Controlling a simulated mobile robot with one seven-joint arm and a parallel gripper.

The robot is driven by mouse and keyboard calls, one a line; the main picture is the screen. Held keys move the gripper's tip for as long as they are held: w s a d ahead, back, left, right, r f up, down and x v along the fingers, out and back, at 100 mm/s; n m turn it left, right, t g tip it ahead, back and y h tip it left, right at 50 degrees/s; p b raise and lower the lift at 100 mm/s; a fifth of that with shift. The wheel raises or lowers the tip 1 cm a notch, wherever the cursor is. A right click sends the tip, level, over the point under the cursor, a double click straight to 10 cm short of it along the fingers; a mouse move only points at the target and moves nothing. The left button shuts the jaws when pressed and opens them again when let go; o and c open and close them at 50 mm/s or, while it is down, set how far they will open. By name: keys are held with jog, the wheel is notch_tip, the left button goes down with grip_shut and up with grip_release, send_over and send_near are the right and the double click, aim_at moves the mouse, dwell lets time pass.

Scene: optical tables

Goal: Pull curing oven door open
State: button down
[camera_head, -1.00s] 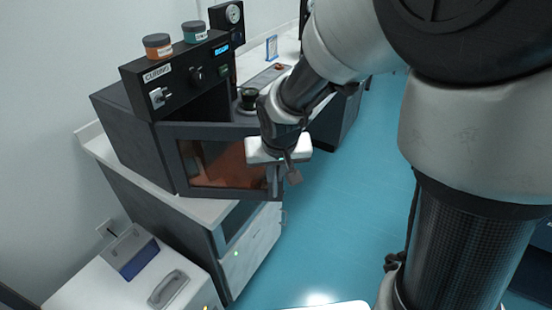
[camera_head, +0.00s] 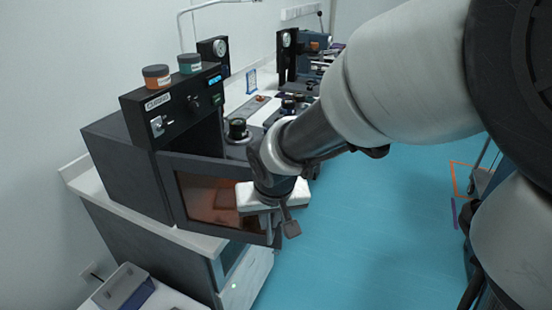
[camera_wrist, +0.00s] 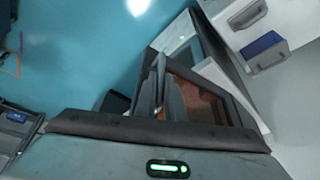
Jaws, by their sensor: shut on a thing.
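The curing oven (camera_head: 125,155) is a dark grey box on a bench at the left, with a black control panel (camera_head: 185,105) above. Its door (camera_head: 170,200), with a dark frame and amber window, stands ajar, its right edge swung out from the body. My gripper (camera_head: 277,222) is at that right edge, shut on the door handle. The handle is mostly hidden behind the gripper in the head view. In the wrist view the fingers (camera_wrist: 160,90) meet at the door's edge, and the amber window (camera_wrist: 195,100) shows beside them.
A bench with dark instruments (camera_head: 290,105) runs behind the oven. A grey bin (camera_head: 122,288) sits at lower left. The blue floor (camera_head: 370,230) right of the door is clear.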

jog(key=shift+s+a, duration=0.25)
jog(key=shift+s, duration=0.2)
jog(key=c, duration=1.8)
grip_release()
jog(key=shift+c, duration=0.2)
jog(key=p+v, duration=0.2)
jog(key=v, duration=1.5)
jog(key=shift+r+p, duration=0.3)
